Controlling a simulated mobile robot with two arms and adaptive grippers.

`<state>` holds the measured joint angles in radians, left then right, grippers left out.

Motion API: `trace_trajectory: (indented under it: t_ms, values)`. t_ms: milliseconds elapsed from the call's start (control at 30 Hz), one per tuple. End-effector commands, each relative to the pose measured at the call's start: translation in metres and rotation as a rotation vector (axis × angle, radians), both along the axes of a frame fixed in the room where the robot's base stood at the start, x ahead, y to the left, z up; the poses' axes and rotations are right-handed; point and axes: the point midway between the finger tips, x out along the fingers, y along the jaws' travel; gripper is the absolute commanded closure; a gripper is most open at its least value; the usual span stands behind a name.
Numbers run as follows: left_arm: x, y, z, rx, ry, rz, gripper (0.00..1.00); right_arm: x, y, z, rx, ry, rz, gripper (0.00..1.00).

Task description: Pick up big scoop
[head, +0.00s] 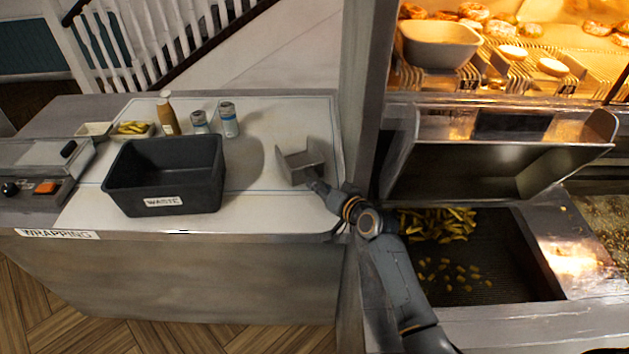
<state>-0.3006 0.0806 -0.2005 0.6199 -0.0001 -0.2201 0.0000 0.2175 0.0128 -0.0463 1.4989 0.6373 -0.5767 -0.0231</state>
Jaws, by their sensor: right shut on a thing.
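The big scoop (302,164), a grey metal scoop with raised sides, is at the right end of the wrapping counter. My right gripper (316,182) is at its near side and shut on it, with the fingers small and partly hidden by my wrist. I cannot tell whether the scoop touches the counter or is held just above it. My left gripper is not in view.
A black waste bin (166,176) stands on the wrapping counter (255,205), with bottles (167,113) and small trays behind it. A post separates it from the fryer station, where chips (440,223) lie in a dark basin below a metal hood (470,165).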

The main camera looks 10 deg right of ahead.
Motion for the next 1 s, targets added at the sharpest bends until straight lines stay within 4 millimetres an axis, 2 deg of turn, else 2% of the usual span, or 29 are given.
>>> trace_trajectory:
  t_ms: [167, 267, 600, 800, 1000]
  values:
    - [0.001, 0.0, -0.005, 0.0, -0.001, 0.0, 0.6, 0.001, 0.0, 0.016, 0.0, -0.008, -0.002, 1.0]
    - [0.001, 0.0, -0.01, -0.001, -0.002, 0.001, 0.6, -0.001, -0.001, 0.034, 0.001, -0.009, -0.002, 1.0]
    - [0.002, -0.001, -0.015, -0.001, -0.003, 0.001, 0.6, -0.052, -0.014, 0.093, -0.002, -0.008, -0.002, 1.0]
    - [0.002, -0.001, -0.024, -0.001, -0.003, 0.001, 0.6, -0.091, -0.024, 0.107, -0.002, -0.005, -0.002, 1.0]
    - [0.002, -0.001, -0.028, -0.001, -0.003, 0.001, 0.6, -0.118, -0.031, 0.121, -0.001, -0.006, 0.0, 1.0]
